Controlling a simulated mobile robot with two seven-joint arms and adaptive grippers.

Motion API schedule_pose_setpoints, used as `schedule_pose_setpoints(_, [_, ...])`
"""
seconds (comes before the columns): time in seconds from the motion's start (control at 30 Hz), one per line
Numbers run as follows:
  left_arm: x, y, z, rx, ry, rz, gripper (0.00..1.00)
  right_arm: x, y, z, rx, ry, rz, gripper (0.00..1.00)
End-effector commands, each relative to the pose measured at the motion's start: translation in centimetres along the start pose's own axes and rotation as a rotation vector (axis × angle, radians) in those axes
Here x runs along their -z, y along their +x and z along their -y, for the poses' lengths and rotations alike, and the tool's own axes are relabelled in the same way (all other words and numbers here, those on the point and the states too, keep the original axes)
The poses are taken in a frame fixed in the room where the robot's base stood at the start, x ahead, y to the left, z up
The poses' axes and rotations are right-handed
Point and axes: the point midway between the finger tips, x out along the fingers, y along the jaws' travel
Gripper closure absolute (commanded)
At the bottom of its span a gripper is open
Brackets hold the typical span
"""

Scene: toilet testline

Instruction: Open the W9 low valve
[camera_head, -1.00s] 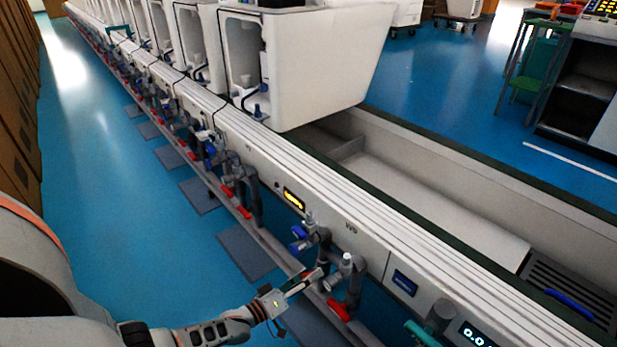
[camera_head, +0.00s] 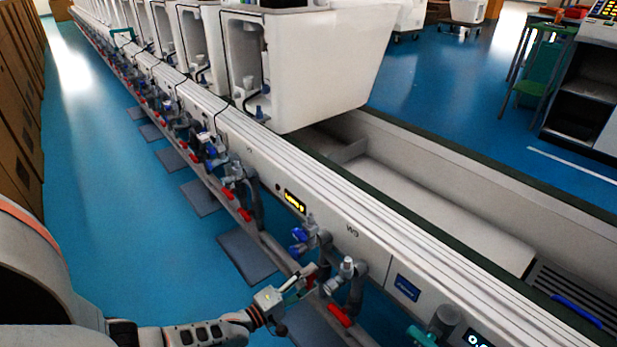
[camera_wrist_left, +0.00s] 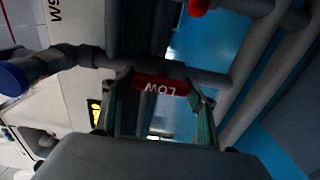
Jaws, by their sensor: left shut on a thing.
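The W9 low valve has a red handle marked LOW (camera_wrist_left: 160,86). In the left wrist view it lies between the fingers of my left gripper (camera_wrist_left: 163,100), crosswise to them. My left gripper (camera_head: 308,274) is shut on this handle. In the head view it is at the pipes below the W9 panel (camera_head: 352,231), and its fingers mostly hide the handle. My right gripper is not in view.
Another red handle (camera_head: 338,315) hangs on the pipe just right of the gripper. A blue knob (camera_head: 299,234) sits above. A grey pipe rail (camera_head: 270,240) runs along the line. The blue floor (camera_head: 130,240) to the left is clear.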

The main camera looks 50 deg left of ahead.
Motion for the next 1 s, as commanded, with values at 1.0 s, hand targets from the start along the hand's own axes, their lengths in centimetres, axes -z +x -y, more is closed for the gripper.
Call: schedule_pose_setpoints(1.0, [-0.01, -0.19, 0.05, 0.001, -0.027, 0.0, 0.25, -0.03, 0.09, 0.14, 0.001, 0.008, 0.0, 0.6])
